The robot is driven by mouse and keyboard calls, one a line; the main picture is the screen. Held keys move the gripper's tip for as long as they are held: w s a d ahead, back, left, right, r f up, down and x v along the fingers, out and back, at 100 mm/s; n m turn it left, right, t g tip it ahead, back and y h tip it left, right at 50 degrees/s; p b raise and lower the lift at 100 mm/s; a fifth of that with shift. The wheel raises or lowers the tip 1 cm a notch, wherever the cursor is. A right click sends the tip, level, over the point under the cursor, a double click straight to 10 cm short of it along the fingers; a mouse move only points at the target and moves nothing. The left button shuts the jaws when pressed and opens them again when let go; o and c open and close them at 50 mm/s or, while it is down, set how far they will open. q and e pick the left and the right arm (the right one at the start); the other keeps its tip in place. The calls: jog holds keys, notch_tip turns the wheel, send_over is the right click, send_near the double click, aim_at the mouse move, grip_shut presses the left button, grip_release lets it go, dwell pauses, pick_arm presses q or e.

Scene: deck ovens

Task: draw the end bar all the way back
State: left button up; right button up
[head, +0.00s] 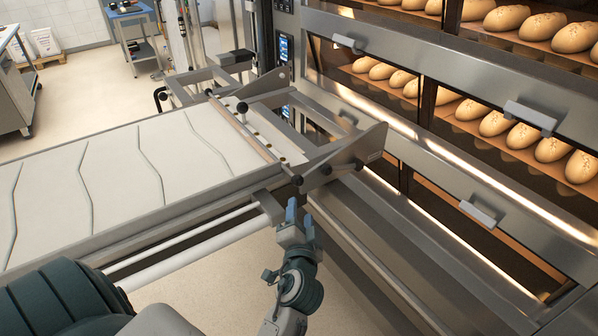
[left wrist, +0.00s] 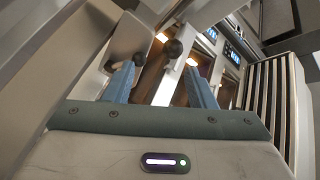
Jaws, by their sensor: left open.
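The end bar (head: 243,131) is a slim, tan-edged bar lying across the oven end of the pale canvas loader belt (head: 110,175). Black round knobs show near its ends, including a near-side knob (head: 298,181). My left gripper (head: 299,211) is open just below and in front of that near knob, apart from it in the head view. In the left wrist view, the blue fingers (left wrist: 160,72) are spread, with a dark knob (left wrist: 174,48) showing between and beyond them. Nothing is visibly held. My right gripper is not in view.
The deck oven (head: 450,160) with loaves behind glass and metal handles stands to the right. A triangular side plate (head: 345,158) rises close to my left gripper. The loader's near rail (head: 190,215) runs left. Open floor lies left and below.

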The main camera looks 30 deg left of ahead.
aim_at(297, 186)
pick_arm(q)
jog(key=p+x, duration=0.1)
jog(key=x, duration=0.2)
jog(key=r+p+x, duration=0.1)
jog(key=x, duration=0.2)
jog(key=r+p+x, duration=0.1)
jog(key=x, duration=0.3)
jog(key=shift+s+a+p, duration=0.25)
jog(key=shift+a+p, duration=0.1)
jog(key=shift+p, duration=0.05)
jog(key=shift+w+a, duration=0.2)
jog(key=shift+w, duration=0.1)
jog(key=shift+c, duration=0.2)
jog(key=shift+f, duration=0.1)
grip_shut()
